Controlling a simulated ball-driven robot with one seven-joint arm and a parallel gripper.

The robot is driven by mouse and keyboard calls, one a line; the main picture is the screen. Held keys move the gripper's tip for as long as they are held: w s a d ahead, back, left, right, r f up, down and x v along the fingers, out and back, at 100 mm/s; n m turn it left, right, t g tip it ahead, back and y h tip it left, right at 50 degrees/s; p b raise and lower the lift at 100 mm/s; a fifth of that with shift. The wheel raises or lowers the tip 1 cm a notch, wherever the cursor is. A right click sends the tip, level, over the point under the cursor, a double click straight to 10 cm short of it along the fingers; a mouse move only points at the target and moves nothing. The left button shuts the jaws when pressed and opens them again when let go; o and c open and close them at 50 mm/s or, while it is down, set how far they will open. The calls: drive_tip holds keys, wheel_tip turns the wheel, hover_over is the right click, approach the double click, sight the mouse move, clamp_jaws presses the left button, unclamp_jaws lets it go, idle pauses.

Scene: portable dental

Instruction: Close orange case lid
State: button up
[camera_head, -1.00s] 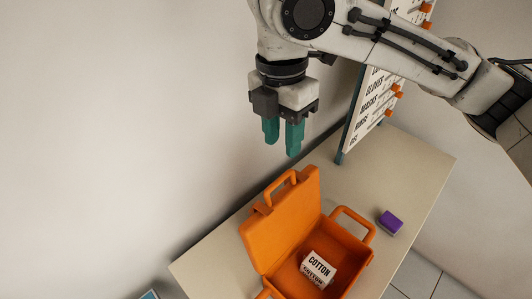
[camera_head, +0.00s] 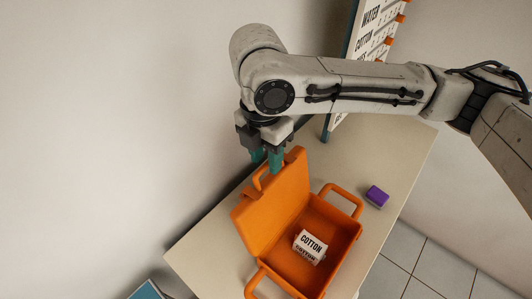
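The orange case (camera_head: 322,240) stands on the table with its lid (camera_head: 272,208) swung up on the left, leaning toward the wall. A lid handle (camera_head: 262,178) sticks up at its top edge. A white box marked COTTON (camera_head: 311,246) lies inside the case. My gripper (camera_head: 266,161) points down at the top of the lid, with its teal fingers close to the upper edge and handle. I cannot tell whether the fingers touch the lid. The two fingers show a gap between them, and nothing is seen held.
A purple block (camera_head: 377,196) lies on the table (camera_head: 385,150) to the right of the case. A white labelled board (camera_head: 372,35) stands behind my arm. The wall is close on the left. A blue-edged object (camera_head: 147,291) is at the bottom left.

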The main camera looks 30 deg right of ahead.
drive_tip(key=shift+f, duration=0.1)
drive_tip(key=shift+c, duration=0.5)
clamp_jaws()
